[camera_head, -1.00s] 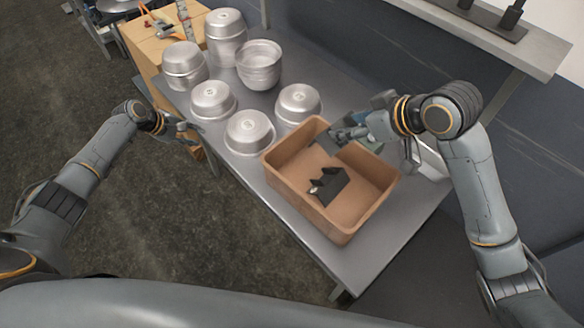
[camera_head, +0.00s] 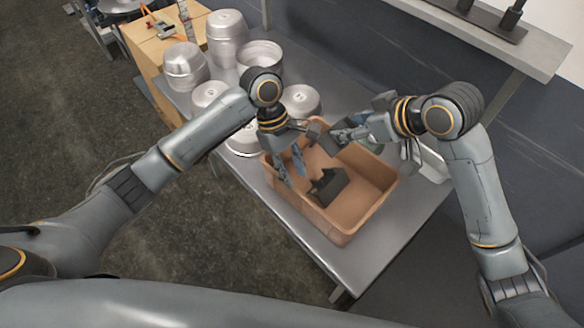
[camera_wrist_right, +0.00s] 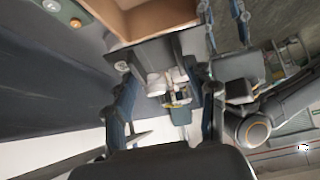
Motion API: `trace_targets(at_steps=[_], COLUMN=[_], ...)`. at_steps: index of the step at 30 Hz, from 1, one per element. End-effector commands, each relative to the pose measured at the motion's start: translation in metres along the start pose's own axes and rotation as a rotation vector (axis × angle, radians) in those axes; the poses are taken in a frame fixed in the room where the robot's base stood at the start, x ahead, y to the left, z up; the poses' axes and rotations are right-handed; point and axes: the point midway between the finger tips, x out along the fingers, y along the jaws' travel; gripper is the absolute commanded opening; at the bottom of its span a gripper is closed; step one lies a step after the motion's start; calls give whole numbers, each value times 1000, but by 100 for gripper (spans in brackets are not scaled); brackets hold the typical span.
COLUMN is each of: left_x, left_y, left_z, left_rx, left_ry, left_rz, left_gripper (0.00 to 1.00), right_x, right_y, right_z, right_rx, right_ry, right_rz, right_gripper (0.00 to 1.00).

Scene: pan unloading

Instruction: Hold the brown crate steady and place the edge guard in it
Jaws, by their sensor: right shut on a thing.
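The brown crate (camera_head: 345,236) stands on the metal table. A dark grey angled piece (camera_head: 328,187) lies inside it. My right gripper (camera_head: 343,135) is shut on a dark grey edge guard (camera_head: 322,141) above the crate's far side. The guard also shows in the right wrist view (camera_wrist_right: 147,55), with the crate's wall (camera_wrist_right: 152,20) beyond it. My left gripper (camera_head: 290,166) is open, its fingers pointing down at the crate's left side. I cannot tell whether it touches the rim, which the fingers partly hide.
Several metal pots, one of them an open pot (camera_head: 259,54), stand on the table (camera_head: 300,252) left of and behind the crate. A white tray (camera_head: 432,163) lies right of the crate. A shelf (camera_head: 490,30) juts out at the upper right.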

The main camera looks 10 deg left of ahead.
Motion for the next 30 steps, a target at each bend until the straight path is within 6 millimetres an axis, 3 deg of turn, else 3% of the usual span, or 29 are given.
trace_targets(at_steps=[18, 24, 30], left_x=[100, 115, 118], left_y=[0, -1, 0], left_z=[1, 0, 0], left_rx=[-1, -1, 0], left_ry=[0, 1, 2], left_rz=[-2, -1, 0], left_gripper=[30, 30, 30], right_x=[0, 0, 0], right_y=[0, 0, 0], right_z=[0, 0, 0], right_rx=[0, 0, 0], right_ry=[1, 1, 1], right_rz=[0, 0, 0], right_gripper=[23, 23, 23])
